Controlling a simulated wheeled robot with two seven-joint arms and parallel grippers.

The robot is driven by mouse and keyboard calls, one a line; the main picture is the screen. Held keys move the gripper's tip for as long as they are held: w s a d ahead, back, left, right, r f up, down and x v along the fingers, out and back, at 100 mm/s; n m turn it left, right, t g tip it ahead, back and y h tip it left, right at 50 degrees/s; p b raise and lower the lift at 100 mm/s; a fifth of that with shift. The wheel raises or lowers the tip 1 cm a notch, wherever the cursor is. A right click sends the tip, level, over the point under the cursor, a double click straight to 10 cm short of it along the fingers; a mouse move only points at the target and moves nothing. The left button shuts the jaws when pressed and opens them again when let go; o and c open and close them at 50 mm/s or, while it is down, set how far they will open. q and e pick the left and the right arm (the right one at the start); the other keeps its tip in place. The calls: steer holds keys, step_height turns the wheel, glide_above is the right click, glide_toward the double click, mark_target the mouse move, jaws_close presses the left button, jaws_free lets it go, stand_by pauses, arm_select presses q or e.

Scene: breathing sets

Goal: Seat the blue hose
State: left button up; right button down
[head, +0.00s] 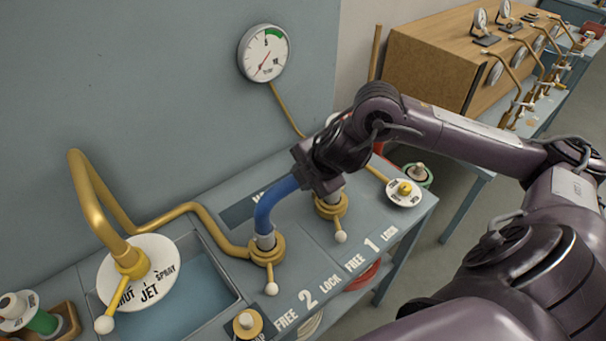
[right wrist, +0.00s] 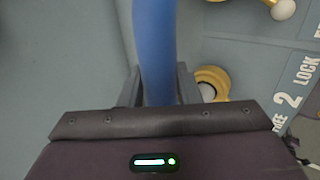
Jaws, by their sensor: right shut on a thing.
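The blue hose (head: 272,205) arches down from my right gripper (head: 312,178). Its grey lower end meets the brass collar (head: 266,250) beside the "2" marking. I cannot tell how deep it sits in the collar. The collar's lever with a white knob (head: 271,288) points toward the front. My right gripper is shut on the hose; in the right wrist view the blue hose (right wrist: 155,45) runs between the fingers (right wrist: 160,88). The hose's other end is hidden by the gripper. My left gripper is not in view.
A second brass collar (head: 331,206) with a white-knobbed lever stands close behind, by the "1". A bent brass pipe (head: 95,205) rises over a white disc (head: 150,270) at left. A gauge (head: 263,53) hangs on the wall. A small yellow-topped cap (head: 247,322) sits at the front.

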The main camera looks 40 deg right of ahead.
steer(key=shift+f+b, duration=0.7)
steer(key=shift+f, duration=0.2)
steer(key=c, duration=1)
jaws_free()
steer(key=shift+o, duration=0.2)
steer(key=v, duration=0.7)
steer(key=shift+s+r, duration=0.25)
steer(key=shift+r, duration=0.1)
